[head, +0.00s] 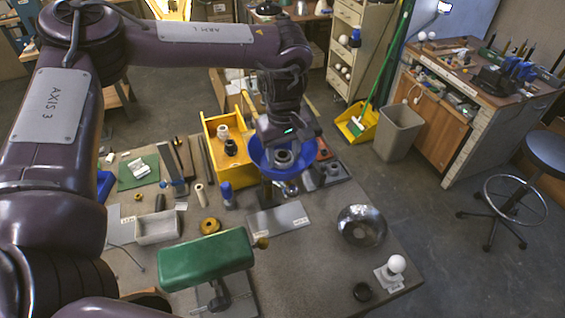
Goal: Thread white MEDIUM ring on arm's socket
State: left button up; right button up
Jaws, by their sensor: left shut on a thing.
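My left gripper (280,142) reaches in from above, over the back middle of the table. It is shut on a pale ring-shaped part (283,158), which shows just below the fingers; its size cannot be read. The ring is inside the outline of a blue round shade (263,162). The arm's socket cannot be made out clearly under the gripper, and I cannot tell whether the ring touches it. A white ring-like part (222,131) and a black one (231,147) are in the yellow bin (211,154). My right gripper is not in view.
The table (300,270) carries a green lampshade (206,259) at the front, a shiny metal bowl (362,226), a white bulb (396,264) on a holder, a pale tray (157,227) and a brass ring (210,226). The front middle right is mostly clear.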

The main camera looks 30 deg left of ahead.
pick_arm(q)
jog(key=shift+s+f, duration=0.2)
jog(key=shift+f, duration=0.05)
jog(key=o, duration=0.8)
jog(key=shift+o, duration=1.3)
jog(key=shift+w+a, duration=0.1)
jog(key=shift+w, duration=0.1)
